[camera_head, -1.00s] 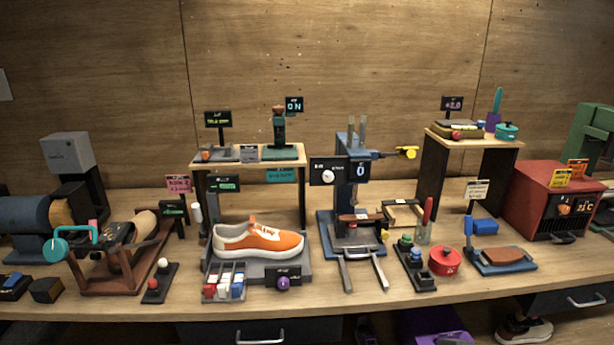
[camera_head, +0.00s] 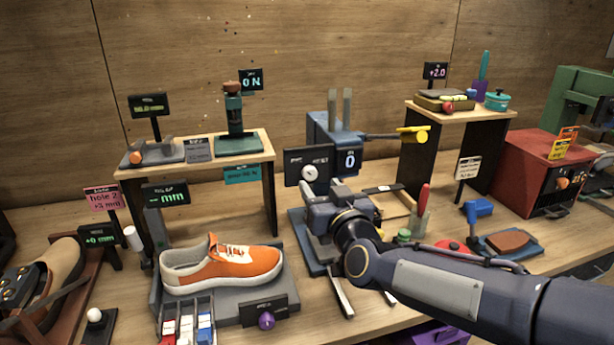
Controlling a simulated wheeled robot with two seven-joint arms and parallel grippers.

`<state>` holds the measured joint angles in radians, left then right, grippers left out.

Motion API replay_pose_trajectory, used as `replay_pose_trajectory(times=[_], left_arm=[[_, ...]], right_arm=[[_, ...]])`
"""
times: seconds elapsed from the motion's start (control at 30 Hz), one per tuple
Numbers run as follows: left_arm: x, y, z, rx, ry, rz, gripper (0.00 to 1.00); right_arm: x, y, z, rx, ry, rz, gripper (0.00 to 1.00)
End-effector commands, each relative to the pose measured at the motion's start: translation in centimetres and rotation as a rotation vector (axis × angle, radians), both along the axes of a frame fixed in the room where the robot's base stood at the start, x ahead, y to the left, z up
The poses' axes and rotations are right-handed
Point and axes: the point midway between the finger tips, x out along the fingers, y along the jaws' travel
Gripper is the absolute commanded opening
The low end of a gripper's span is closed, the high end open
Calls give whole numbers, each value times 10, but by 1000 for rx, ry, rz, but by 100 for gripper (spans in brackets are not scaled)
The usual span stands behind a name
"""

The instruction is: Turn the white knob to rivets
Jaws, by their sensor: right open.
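The white knob (camera_head: 309,173) sits on a black panel (camera_head: 292,160) at the front of the blue press (camera_head: 322,130). Small words flank the knob, too small to read surely. My right gripper (camera_head: 326,207) is just below and slightly right of the knob, in front of the press, and is open. No contact with the knob shows. My left gripper is not in view.
The press display (camera_head: 349,161) reads 0. A yellow-tipped lever (camera_head: 412,134) sticks out right of the press. The orange sneaker (camera_head: 225,264) rests on a grey stand to the left. A red pot (camera_head: 455,246) is partly hidden behind my right arm.

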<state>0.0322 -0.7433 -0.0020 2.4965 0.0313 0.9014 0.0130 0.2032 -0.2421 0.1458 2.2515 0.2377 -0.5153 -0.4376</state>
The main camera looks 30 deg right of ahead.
Motion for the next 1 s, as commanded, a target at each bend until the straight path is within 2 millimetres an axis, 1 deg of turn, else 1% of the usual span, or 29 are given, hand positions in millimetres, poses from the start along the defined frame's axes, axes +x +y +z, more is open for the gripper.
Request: replay_pose_trajectory(times=[0.03, 0.1, 0.2, 0.3, 0.43, 0.63, 0.67, 0.9, 1.0], left_arm=[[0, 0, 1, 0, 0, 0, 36], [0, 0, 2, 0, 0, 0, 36], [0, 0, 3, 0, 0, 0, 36], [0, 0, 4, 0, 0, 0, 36], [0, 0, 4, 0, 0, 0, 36], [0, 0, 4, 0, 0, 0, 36], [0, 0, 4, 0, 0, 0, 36], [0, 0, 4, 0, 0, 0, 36], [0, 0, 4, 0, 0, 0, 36]], right_arm=[[10, -1, 0, 2, 4, 1, 50], [21, -3, -1, 1, 5, 2, 50], [34, -6, 0, 0, 2, 1, 50], [43, -8, 0, 0, 2, 1, 50], [47, -9, 0, 0, 2, 1, 50], [48, -9, 0, 0, 2, 1, 50], [48, -9, 0, 0, 2, 1, 49], [47, -9, 0, 0, 2, 2, 18], [47, -9, 0, 0, 2, 2, 6]])
